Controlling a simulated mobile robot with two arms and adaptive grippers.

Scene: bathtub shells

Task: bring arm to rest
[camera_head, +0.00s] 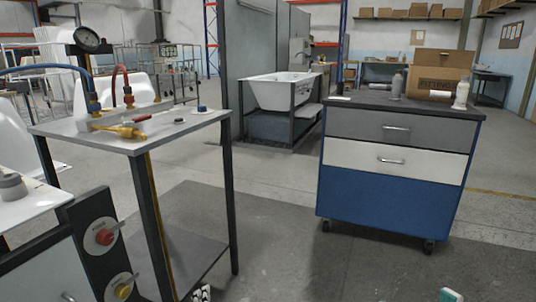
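Neither of my grippers shows whole in the head view. A small black and pale part shows at the bottom edge, left of the middle, beside the foot of the steel table; it may be a bit of my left gripper, but too little shows to tell. A small white and teal part at the bottom edge, right of the middle, looks like a piece of my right arm. My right gripper is out of the picture. I see nothing held.
A steel table (190,131) with a brass fitting (120,132) and hoses stands close on the left, beside a panel with red and yellow knobs (104,236). A blue drawer cabinet (385,195) stands right of centre. A bathtub (285,92) is behind. Floor between is clear.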

